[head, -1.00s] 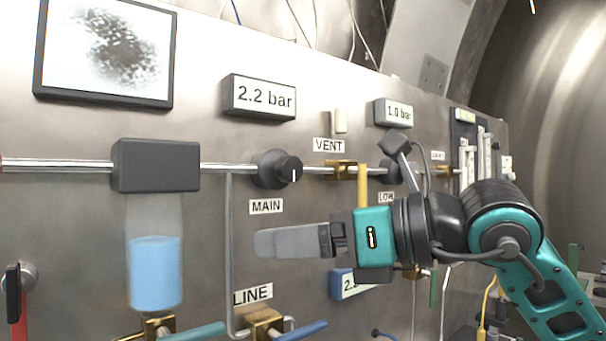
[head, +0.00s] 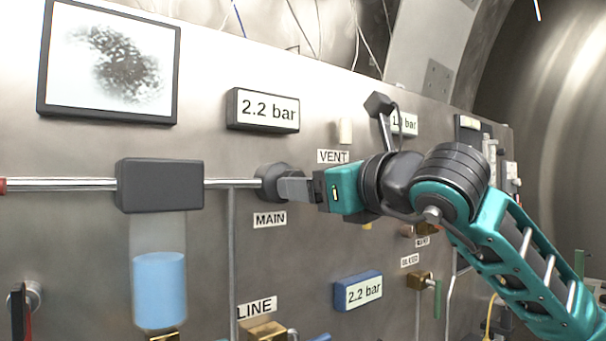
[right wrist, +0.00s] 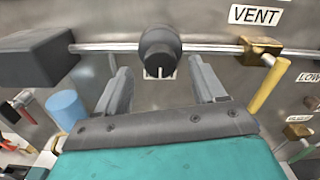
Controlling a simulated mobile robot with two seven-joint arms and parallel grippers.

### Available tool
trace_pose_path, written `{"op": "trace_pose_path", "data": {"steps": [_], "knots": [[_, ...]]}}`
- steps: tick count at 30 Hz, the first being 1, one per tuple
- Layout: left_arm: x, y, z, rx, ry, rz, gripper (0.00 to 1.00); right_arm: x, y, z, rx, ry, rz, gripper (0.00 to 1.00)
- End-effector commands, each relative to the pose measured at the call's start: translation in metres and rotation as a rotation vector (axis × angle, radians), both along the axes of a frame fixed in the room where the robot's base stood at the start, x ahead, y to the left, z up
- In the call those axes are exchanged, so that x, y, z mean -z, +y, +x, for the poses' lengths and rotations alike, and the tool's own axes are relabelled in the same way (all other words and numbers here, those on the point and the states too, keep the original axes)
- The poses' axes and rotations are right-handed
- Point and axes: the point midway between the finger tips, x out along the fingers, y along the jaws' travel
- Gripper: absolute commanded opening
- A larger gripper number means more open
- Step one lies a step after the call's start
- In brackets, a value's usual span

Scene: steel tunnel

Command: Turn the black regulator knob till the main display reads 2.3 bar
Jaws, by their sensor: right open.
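The black regulator knob (head: 269,182) sits on the pipe above the MAIN label (head: 269,220); my right gripper's fingers partly cover it in the head view. In the right wrist view the knob (right wrist: 160,50) shows just beyond and between the fingertips, with a white mark at its lower edge. The main display (head: 268,110) above it reads 2.2 bar. My right gripper (head: 290,188) is open and level with the knob; its fingers (right wrist: 162,80) stand apart on either side. I cannot tell whether they touch it. My left gripper is not in view.
A black box (head: 160,185) on the pipe, with a blue cylinder (head: 159,289) below, is left of the knob. The VENT label (head: 333,157) and a yellow handle (right wrist: 267,88) are to the right. A blue display (head: 358,291) reads 2.2 bar below.

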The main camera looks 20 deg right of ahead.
Motion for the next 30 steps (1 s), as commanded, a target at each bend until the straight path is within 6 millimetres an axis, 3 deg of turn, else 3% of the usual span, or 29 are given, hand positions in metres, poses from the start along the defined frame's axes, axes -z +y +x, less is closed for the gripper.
{"op": "trace_pose_path", "data": {"steps": [6,16,30], "knots": [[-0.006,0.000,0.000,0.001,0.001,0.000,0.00,-0.001,0.008,0.021,-0.001,-0.001,0.000,0.69],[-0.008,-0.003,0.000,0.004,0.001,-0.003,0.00,0.000,0.009,0.024,-0.001,-0.001,0.000,0.69],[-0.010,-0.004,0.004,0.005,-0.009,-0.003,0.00,0.000,0.009,0.024,-0.001,-0.001,0.000,0.25]]}}
